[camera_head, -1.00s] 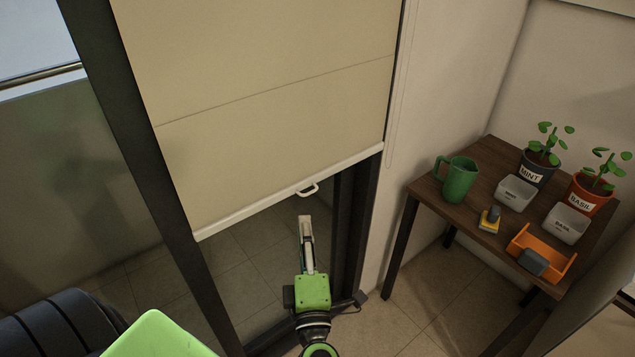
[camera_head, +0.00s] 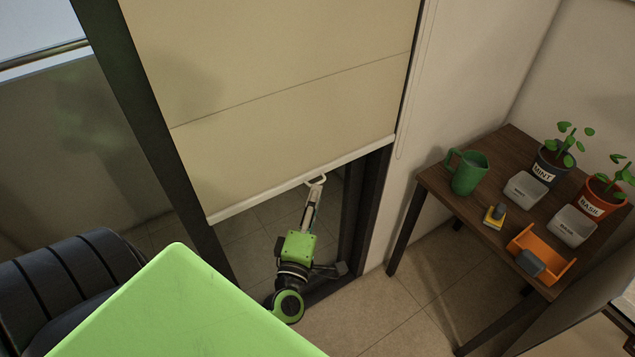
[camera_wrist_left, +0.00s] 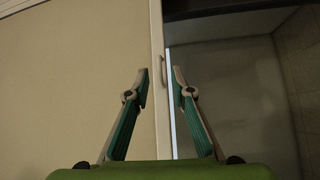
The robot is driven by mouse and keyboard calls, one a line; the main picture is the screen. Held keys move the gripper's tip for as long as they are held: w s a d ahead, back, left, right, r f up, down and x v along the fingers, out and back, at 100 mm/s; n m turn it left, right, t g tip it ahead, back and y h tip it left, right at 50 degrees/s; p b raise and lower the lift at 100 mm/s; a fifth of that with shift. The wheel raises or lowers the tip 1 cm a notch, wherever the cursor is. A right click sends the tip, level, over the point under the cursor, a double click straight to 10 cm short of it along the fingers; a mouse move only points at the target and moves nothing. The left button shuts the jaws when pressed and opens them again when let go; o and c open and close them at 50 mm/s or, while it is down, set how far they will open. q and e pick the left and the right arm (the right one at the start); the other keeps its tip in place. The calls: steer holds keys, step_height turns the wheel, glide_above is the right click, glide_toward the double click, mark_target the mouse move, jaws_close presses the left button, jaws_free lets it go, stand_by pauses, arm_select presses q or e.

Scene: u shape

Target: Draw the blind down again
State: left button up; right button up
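The cream blind (camera_head: 290,90) hangs in the dark door frame. Its pale bottom rail (camera_head: 270,188) is well above the floor. A small white loop handle (camera_head: 317,181) sits at the rail's lower edge; it also shows in the left wrist view (camera_wrist_left: 161,70). My left gripper (camera_head: 316,187) is just below the handle, its tips overlapping it in the head view. In the left wrist view, the fingers (camera_wrist_left: 159,75) are apart, with the handle appearing between their tips. Whether they touch it, I cannot tell. My right gripper is not in view.
A wooden table (camera_head: 445,187) stands at the right with a green jug (camera_head: 468,174), plant pots, grey boxes (camera_head: 525,190) and an orange tray (camera_head: 541,255). A black ribbed object (camera_head: 70,285) is at lower left. Tiled floor (camera_head: 400,290) is clear before the table.

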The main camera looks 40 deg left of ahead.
arm_select(q)
steer(key=x, duration=0.3)
steer(key=shift+w+a, duration=0.2)
steer(key=shift+w, duration=0.1)
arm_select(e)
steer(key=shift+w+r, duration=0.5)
